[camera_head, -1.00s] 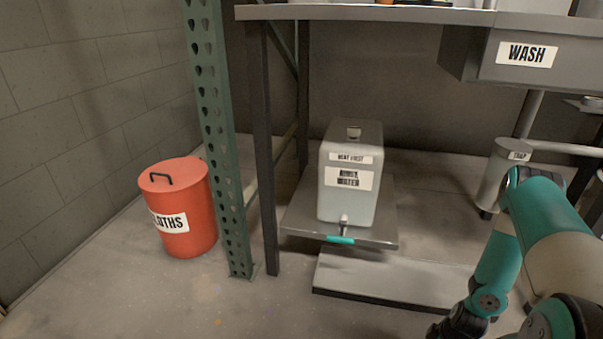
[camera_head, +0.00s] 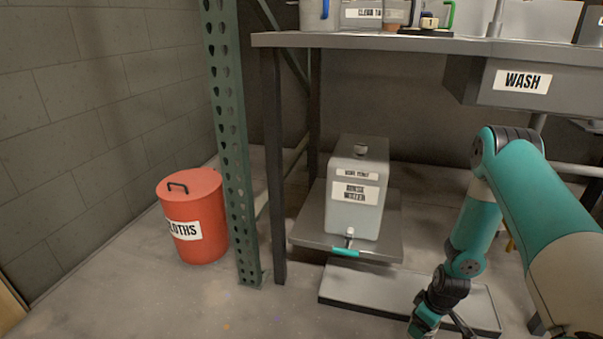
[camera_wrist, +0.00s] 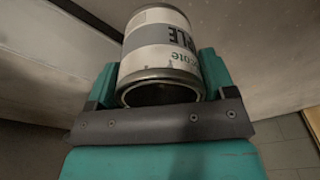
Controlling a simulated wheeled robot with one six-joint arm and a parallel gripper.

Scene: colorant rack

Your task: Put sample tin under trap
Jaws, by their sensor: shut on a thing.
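The sample tin (camera_wrist: 160,45) fills the upper middle of the wrist view, a metal tin with a white and grey label whose lettering appears upside down. My gripper (camera_wrist: 158,72) is shut on it, with a teal finger on each side. The tin's dark, rimmed end faces the wrist camera. In the head view my gripper is low at the bottom, right of centre, and the tin cannot be made out there. The trap is not visible now; my arm covers the area under the sink marked WASH (camera_head: 522,82).
A grey labelled container (camera_head: 357,205) with a tap stands on a low shelf (camera_head: 312,222). A pale low platform (camera_head: 345,288) lies beside my gripper. A red CLOTHS bin (camera_head: 195,215) and a green perforated post (camera_head: 230,150) are left. Floor at front left is clear.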

